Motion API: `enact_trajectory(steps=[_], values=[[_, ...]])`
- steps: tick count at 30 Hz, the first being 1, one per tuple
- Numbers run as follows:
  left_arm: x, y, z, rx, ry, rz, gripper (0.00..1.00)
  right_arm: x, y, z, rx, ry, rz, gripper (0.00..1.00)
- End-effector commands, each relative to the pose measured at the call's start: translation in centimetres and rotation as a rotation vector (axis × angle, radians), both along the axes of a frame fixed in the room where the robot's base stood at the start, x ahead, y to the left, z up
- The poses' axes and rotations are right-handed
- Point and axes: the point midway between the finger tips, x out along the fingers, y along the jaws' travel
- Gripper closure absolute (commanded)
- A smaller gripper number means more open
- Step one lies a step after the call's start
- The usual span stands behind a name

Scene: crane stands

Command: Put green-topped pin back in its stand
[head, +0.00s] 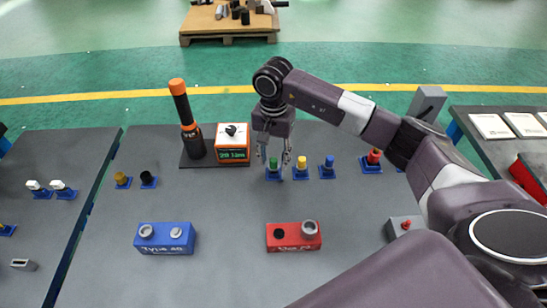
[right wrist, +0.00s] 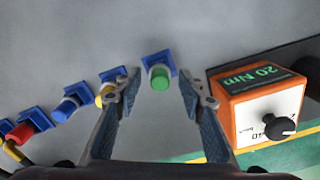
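The green-topped pin (head: 273,163) stands in a blue square stand (head: 274,176) on the dark table, at the left end of a row of similar stands. In the right wrist view the green top (right wrist: 160,77) shows over its blue stand (right wrist: 152,60), between and beyond the fingertips. My right gripper (head: 274,156) points down over the pin. Its fingers are open, one on each side (right wrist: 161,92), with a gap between each finger and the green top. How deep the pin sits is hard to tell. My left gripper is not in view.
Yellow-topped (head: 300,163) and blue-topped (head: 329,162) pins stand close on the right, with a red-topped one (head: 374,157) farther along. An orange box reading 20 Nm (head: 233,143) and a black-orange tool (head: 184,108) stand left. Blue (head: 165,239) and red (head: 293,237) blocks lie nearer.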

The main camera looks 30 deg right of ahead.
Motion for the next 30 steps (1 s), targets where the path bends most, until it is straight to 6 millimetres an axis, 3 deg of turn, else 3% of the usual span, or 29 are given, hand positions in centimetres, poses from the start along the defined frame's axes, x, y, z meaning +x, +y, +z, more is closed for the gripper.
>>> enact_trajectory(steps=[8,24,30], values=[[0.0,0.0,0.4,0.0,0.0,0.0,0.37,0.0,0.0,0.7,0.0,-0.001,0.0,0.63],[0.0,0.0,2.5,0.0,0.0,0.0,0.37,0.0,0.0,4.9,-0.001,-0.001,-0.001,0.63],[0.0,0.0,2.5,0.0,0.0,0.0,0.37,0.0,0.0,5.0,-0.001,0.001,0.0,0.63]])
